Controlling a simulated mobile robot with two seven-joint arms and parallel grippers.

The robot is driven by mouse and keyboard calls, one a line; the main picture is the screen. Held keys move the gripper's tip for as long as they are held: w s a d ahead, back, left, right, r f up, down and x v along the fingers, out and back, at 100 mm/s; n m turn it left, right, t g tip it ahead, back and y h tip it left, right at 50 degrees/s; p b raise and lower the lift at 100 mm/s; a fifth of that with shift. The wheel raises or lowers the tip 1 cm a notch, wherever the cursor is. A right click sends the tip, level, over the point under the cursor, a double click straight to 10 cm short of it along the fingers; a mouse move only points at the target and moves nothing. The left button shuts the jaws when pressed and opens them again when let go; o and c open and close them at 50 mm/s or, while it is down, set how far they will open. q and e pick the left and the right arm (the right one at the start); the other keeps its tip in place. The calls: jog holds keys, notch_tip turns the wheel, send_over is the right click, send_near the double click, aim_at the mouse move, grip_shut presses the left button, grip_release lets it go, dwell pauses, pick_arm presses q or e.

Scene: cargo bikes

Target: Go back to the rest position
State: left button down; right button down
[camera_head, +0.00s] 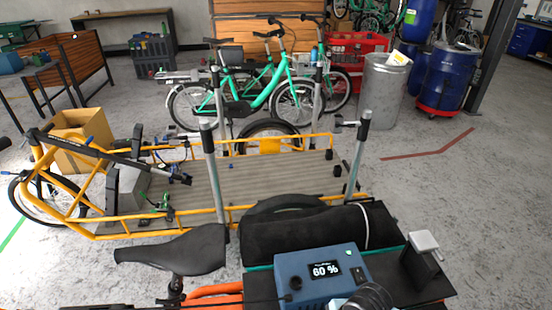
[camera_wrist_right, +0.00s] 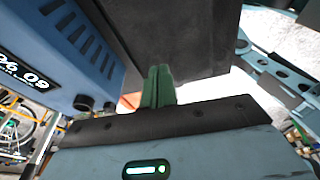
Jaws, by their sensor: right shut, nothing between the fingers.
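My right gripper (camera_wrist_right: 158,84) shows in the right wrist view. Its narrow green fingers are together with nothing between them. They point toward a dark flat surface (camera_wrist_right: 175,35); I cannot tell whether they touch it. A blue box (camera_wrist_right: 62,50) with a display, seen upside down, is to the left of the fingers. In the head view the blue box (camera_head: 322,277) reads 60 % and sits at the bottom centre. A ridged black cylindrical part (camera_head: 368,297) is at the bottom edge beside it; I cannot tell what it belongs to. My left gripper is not in view.
A yellow cargo bike (camera_head: 270,205) with a grey deck and a black saddle (camera_head: 172,252) fill the near area. Green bikes (camera_head: 265,85), a red crate (camera_head: 350,55), a metal bin (camera_head: 382,90) and blue barrels (camera_head: 447,75) stand behind. The floor at right is clear.

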jog(key=s+d+r+m+t+h, duration=0.1)
jog(key=s+d+r+m, duration=0.1)
jog(key=s+d+m, duration=0.5)
jog(key=s+d+r+m+h, duration=0.2)
jog(key=s+d+m, duration=0.2)
jog(key=s+m, duration=0.7)
jog(key=w+a+f+n+t+y, duration=0.1)
jog(key=w+a+f+t+y, duration=0.1)
jog(key=f+t, duration=0.5)
notch_tip(320, 180, down, 3)
jog(key=shift+w+a+r+n+t, duration=0.1)
jog(key=shift+w+a+n+t, duration=0.3)
jog(key=shift+w, duration=0.45)
jog(key=shift+w+a, duration=0.1)
